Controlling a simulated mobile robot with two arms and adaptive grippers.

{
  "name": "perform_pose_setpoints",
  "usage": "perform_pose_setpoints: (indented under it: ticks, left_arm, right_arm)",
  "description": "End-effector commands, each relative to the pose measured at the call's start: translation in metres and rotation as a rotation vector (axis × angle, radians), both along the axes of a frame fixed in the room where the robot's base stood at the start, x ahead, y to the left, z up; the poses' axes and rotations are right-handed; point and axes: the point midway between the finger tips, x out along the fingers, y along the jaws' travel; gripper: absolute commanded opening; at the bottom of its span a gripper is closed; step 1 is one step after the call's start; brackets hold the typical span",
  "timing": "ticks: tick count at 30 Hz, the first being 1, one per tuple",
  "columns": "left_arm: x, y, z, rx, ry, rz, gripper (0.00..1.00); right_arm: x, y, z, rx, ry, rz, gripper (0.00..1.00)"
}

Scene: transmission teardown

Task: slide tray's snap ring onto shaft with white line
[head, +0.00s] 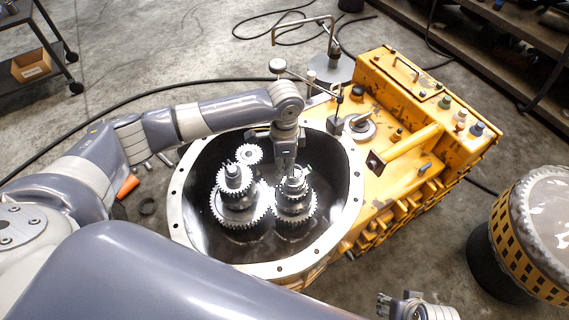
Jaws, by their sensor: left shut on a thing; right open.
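My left gripper (289,168) points down over the right-hand gear stack (295,205) inside the round housing. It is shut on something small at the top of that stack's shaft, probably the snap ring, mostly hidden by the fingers. I cannot tell whether the ring is around the shaft. The left-hand gear stack (238,200) stands beside it with its shaft (233,171) upright and bare at the top. No white line can be made out on either shaft. My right gripper (384,303) is open, low at the bottom edge, away from the housing. The tray cannot be made out.
The housing's pale bolted rim (183,225) surrounds the gears, with a small gear (249,154) at the back. The yellow transmission body (400,170) extends right. A yellow-banded drum (535,235) stands at right. An orange-handled tool (127,187) and dark ring (147,206) lie left.

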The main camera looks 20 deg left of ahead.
Motion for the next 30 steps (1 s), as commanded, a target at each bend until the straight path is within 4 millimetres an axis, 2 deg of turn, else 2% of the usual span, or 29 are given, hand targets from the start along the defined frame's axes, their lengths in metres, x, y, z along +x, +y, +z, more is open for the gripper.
perform_pose_setpoints:
  ticks: [18, 30]
  left_arm:
    - [0.0, 0.0, -0.002, 0.0, 0.0, 0.0, 0.0]
    - [0.0, 0.0, -0.002, 0.0, 0.0, 0.0, 0.0]
  right_arm:
    - [-0.001, 0.003, -0.019, 0.005, 0.012, 0.0, 0.48]
    - [0.002, 0.003, -0.019, 0.004, 0.007, 0.0, 0.48]
